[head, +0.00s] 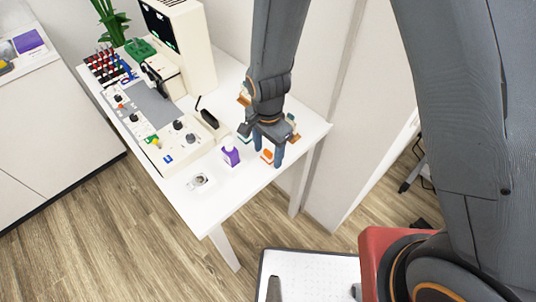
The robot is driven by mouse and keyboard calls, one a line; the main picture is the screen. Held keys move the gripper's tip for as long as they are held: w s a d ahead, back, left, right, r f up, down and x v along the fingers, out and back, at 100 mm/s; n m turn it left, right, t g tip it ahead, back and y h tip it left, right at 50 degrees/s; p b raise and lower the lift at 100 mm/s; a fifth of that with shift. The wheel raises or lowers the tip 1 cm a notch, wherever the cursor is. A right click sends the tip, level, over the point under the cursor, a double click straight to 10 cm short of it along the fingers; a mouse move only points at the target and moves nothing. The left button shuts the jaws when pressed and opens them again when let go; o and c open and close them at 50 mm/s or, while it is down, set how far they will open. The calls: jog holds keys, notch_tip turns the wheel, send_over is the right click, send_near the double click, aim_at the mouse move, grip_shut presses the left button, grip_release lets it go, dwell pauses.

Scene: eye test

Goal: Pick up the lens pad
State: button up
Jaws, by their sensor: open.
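My gripper (268,154) points down over the near right part of the white table. Its fingers are apart and it looks empty. A small flat orange and white piece (267,156) lies at the fingertips, partly hidden by them; it may be the lens pad, but I cannot tell for sure. I cannot tell whether the fingers touch it. A purple and white bottle (231,156) stands just left of the gripper. A small greenish item (244,131) shows behind the gripper, mostly hidden.
The white table (216,206) has a clear front corner with a small clear and dark item (198,181). A dark-topped holder (210,119), a control panel (180,142) and a tall cream device (195,45) stand behind. A wall is close on the right.

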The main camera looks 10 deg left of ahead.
aim_at(268, 151)
jog(key=shift+c, duration=0.2)
jog(key=c, duration=1.1)
jog(key=shift+o, duration=0.2)
jog(key=shift+r, duration=0.1)
jog(key=shift+r+b, duration=1.15)
jog(key=shift+r, duration=3.75)
